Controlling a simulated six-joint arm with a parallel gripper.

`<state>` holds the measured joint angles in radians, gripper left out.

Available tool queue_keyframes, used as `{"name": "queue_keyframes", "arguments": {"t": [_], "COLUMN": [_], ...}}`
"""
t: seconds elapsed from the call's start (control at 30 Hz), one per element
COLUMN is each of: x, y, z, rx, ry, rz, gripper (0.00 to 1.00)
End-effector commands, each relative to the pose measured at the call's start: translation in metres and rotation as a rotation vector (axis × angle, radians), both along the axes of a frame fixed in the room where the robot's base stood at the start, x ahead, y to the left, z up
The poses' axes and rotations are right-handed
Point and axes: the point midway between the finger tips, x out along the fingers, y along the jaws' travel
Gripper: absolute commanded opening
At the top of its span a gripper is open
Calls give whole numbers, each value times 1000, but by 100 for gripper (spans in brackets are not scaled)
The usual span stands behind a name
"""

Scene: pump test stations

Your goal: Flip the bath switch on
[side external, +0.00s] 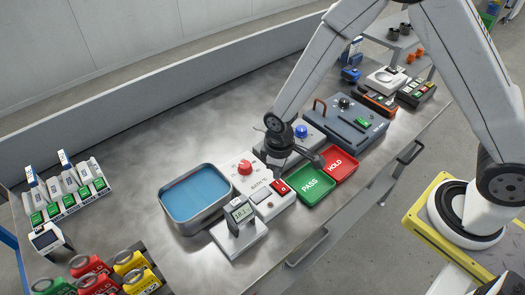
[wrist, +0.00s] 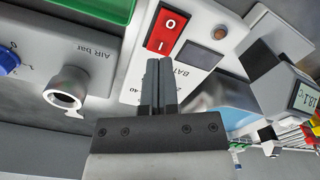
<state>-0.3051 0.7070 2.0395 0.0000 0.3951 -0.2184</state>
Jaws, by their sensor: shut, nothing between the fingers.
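The bath unit (side external: 246,181) is a white box with a red knob (side external: 245,167) and a red rocker switch (side external: 281,187). In the wrist view the red rocker switch (wrist: 166,29) is marked O and I, on the white panel labelled BATH. My gripper (wrist: 160,62) is shut and empty, with its fingertips just below the I end of the switch in the picture. I cannot tell whether they touch it. In the side view my gripper (side external: 282,174) is over the unit by the switch. The blue water bath (side external: 196,197) is a metal tray left of the unit.
A box labelled AIR bar (wrist: 93,50) with a blue knob and a round port is close on the left in the wrist view. Green PASS (side external: 311,186) and red HOLD (side external: 338,163) trays lie right of the switch. A display stand (side external: 240,228) is in front.

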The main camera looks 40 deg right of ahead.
Motion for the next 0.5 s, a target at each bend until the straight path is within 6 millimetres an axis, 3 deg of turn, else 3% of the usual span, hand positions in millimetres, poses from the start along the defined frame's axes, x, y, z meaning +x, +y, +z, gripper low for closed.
{"name": "queue_keyframes", "arguments": {"t": [0.5], "x": [0], "y": [0], "z": [-4], "rx": [0], "ry": [1], "rz": [0], "gripper": [0]}}
